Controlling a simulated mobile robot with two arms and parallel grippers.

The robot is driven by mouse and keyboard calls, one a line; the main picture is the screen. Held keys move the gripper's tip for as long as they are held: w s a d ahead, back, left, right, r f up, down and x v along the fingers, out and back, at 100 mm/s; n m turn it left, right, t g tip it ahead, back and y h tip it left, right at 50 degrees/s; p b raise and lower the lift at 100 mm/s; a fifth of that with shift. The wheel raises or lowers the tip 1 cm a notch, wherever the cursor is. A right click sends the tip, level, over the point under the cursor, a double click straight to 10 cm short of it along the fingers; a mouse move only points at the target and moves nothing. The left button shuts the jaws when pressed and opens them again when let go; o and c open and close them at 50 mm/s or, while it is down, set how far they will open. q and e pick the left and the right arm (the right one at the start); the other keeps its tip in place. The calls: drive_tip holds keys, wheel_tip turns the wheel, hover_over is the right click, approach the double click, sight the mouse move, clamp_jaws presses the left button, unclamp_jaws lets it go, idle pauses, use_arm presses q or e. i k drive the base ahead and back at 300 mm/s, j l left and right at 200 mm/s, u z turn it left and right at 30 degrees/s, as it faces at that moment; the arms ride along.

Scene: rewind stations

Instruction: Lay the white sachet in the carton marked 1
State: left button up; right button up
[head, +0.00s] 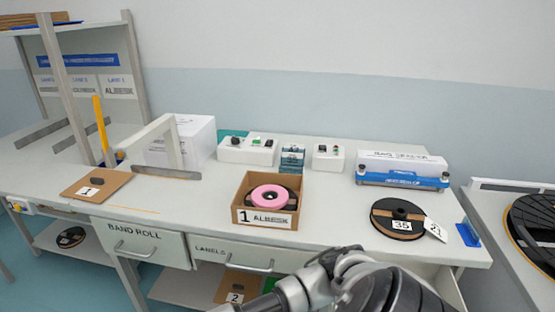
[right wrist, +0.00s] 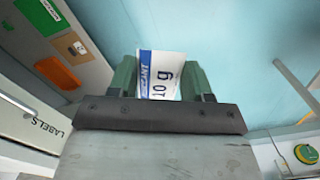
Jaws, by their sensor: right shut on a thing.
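The white sachet (right wrist: 160,76), printed "10 g" with a blue band, is between the green fingers of my right gripper (right wrist: 165,80) in the right wrist view. The gripper is shut on it. In the head view, my arm reaches in at the bottom, but I cannot make out its gripper or the sachet. The brown open carton marked 1 (head: 265,218) stands at the front middle of the bench, labelled "1 ALBESK". A pink roll (head: 270,197) lies in it on a black reel. My left gripper is not in view.
A reel marked 35 (head: 385,215) with a white tag (head: 435,230) is at the right. Control boxes (head: 246,152) stand behind the carton. A carton marked 2 (head: 232,285) is below the bench.

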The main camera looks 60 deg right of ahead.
sight(269, 195)
drive_tip(key=i+z, duration=0.15)
drive_tip(key=z, duration=0.35)
drive_tip(key=i+z, duration=0.2)
drive_tip(key=z, duration=0.3)
drive_tip(key=i+z, duration=0.15)
drive_tip(key=z, duration=0.3)
